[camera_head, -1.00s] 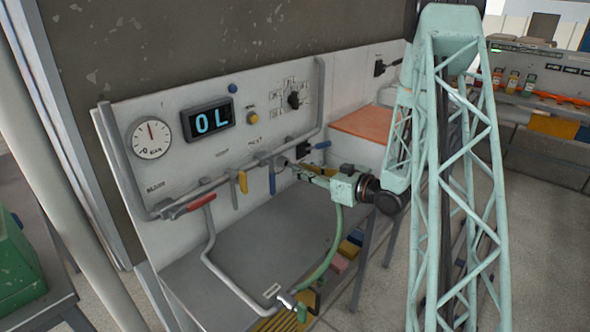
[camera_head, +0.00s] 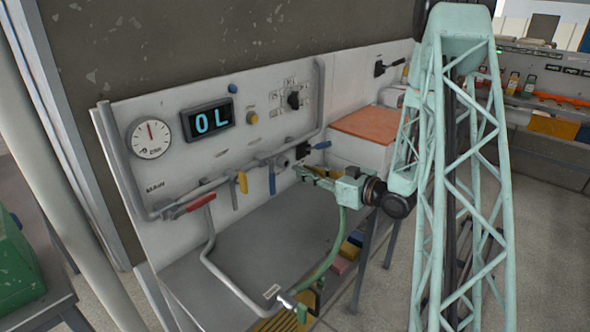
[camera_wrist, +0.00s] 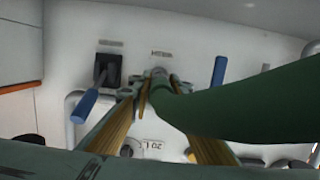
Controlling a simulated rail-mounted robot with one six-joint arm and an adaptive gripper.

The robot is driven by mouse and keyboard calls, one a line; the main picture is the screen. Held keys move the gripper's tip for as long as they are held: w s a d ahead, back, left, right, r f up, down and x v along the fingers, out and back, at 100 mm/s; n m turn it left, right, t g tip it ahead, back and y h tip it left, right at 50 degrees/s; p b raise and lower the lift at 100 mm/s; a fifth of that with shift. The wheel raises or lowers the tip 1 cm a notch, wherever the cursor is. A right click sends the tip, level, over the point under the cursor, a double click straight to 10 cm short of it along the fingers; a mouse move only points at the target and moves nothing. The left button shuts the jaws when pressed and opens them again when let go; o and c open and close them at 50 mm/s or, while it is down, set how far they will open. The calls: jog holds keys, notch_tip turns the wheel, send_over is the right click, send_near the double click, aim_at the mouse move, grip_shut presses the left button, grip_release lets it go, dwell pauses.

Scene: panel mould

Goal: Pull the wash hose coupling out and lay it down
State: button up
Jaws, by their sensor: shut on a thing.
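My gripper (camera_head: 303,172) points at the grey panel, its yellow fingers shut on the wash hose coupling. In the wrist view the coupling (camera_wrist: 158,78) shows between the fingertips, a small grey end facing the panel. The green hose (camera_head: 341,225) hangs below my gripper and curves down to the bench front; in the wrist view the hose (camera_wrist: 255,105) crosses the right side. My fingertips stand a little off the panel. The coupling is mostly hidden in the head view.
Blue (camera_head: 272,180), yellow (camera_head: 243,182) and red (camera_head: 200,203) valve handles sit left of my gripper along the pipe. A black switch with a blue lever (camera_head: 320,146) is close above. The grey bench top (camera_head: 255,240) is largely clear below. A display (camera_head: 208,120) reads "OL".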

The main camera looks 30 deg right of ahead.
jog(key=shift+s+d, duration=0.1)
jog(key=shift+s, duration=0.05)
jog(key=shift+f+b+v, duration=0.15)
jog(key=shift+b+v, duration=0.1)
jog(key=shift+v, duration=0.65)
jog(key=shift+f+b+v, duration=0.15)
jog(key=shift+b+v, duration=0.1)
jog(key=shift+v, duration=0.7)
jog(key=shift+s, duration=0.15)
